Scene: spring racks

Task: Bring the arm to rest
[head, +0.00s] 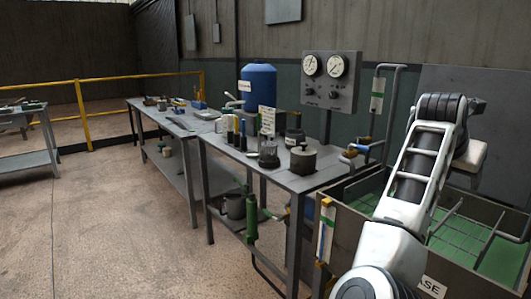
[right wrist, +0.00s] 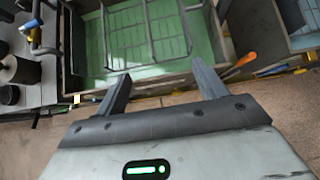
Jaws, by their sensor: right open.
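My right arm (head: 415,180) rises from the bottom right of the head view and bends over at its top, in front of the tank. My right gripper (right wrist: 161,86) shows in the right wrist view with its two dark fingers spread wide apart. Nothing is between the fingers. The fingertips appear over the near edge of the green-floored tank (right wrist: 88,45), with floor visible below. In the head view the fingers cannot be made out. My left gripper is not in view.
The tank (head: 345,212) with wire racks stands beside and below my right arm. A workbench (head: 318,178) with pots and bottles is to its left. An orange handle (right wrist: 243,62) lies near the right finger. Open floor (head: 110,230) is at left.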

